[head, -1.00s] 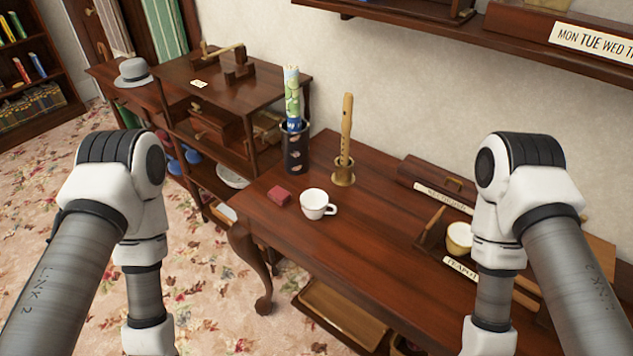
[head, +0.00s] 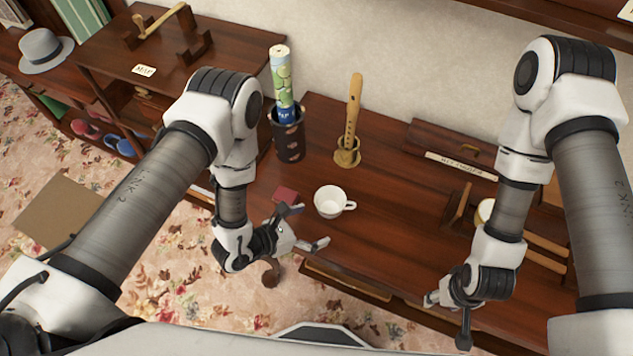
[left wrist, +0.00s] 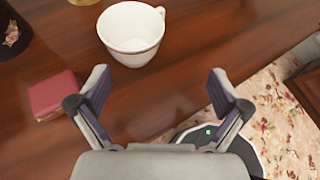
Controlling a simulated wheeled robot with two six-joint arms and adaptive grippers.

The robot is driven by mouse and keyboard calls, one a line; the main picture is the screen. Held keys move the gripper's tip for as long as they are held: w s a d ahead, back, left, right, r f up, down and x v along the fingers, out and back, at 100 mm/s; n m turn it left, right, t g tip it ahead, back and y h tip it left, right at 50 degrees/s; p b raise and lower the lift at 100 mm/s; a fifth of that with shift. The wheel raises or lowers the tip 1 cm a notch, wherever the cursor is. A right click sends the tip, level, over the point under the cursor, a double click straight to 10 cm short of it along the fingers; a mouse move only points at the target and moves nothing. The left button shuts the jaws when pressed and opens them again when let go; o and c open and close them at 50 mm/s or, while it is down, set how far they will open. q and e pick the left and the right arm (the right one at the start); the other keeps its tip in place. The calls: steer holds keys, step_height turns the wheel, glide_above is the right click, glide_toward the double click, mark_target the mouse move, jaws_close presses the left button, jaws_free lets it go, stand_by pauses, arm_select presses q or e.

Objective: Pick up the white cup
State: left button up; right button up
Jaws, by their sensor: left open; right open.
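The white cup (head: 331,201) stands upright on the dark wooden table (head: 400,235), its handle pointing right. My left gripper (head: 308,226) is open and empty at the table's front edge, just short of the cup and to its left. In the left wrist view the cup (left wrist: 131,33) is beyond the fingertips, apart from them, and the space between the open fingers (left wrist: 167,92) shows bare wood. My right gripper (head: 446,318) is open at the front right, away from the cup; its fingers show only partly.
A small red box (head: 285,194) lies left of the cup, close to my left gripper; it also shows in the left wrist view (left wrist: 54,96). A dark holder (head: 288,140) with a rolled map and a wooden flute (head: 353,108) in a stand are behind. Wooden racks stand right.

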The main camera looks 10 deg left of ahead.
mark_target(329, 200)
arm_select(q)
steer(key=w+t, duration=0.1)
steer(key=w+r+t, duration=0.1)
steer(key=w, duration=0.1)
steer(key=shift+w+a+n+y, duration=0.15)
steer(key=shift+w+n+y, duration=0.1)
steer(key=shift+n+y, duration=0.15)
steer(key=p+x, duration=0.1)
steer(key=x, duration=0.1)
steer(key=p+x, duration=0.1)
steer(key=x, duration=0.1)
steer(key=p+x, duration=0.1)
steer(key=x, duration=0.1)
steer(key=shift+w+r, duration=0.1)
steer(key=shift+r, duration=0.15)
steer(key=shift+w+d+f, duration=0.15)
steer(key=shift+d, duration=0.15)
steer(key=shift+a, duration=0.1)
steer(key=shift+c, duration=0.4)
steer(key=c, duration=1)
